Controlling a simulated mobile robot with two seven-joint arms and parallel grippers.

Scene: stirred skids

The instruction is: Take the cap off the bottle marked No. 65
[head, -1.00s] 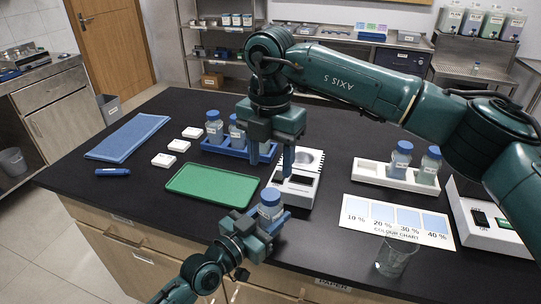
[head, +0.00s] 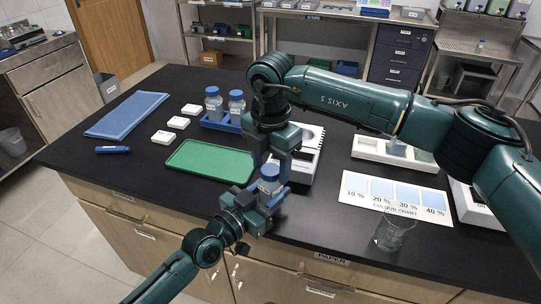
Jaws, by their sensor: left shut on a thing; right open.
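A clear bottle (head: 269,186) with a blue cap (head: 269,170) stands upright in my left gripper (head: 264,201), which is shut on its body above the front of the black bench. Its label number is too small to read. The cap sits on the bottle. My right gripper (head: 272,160) points down from above, its open fingers at the cap; I cannot tell whether they touch it.
A green tray (head: 207,161) lies left of the held bottle, with white blocks (head: 178,122) and a blue cloth (head: 127,114) beyond. A white device (head: 306,160) stands just behind my grippers. The colour chart (head: 396,192), glass beaker (head: 392,235) and white rack (head: 368,148) are to the right.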

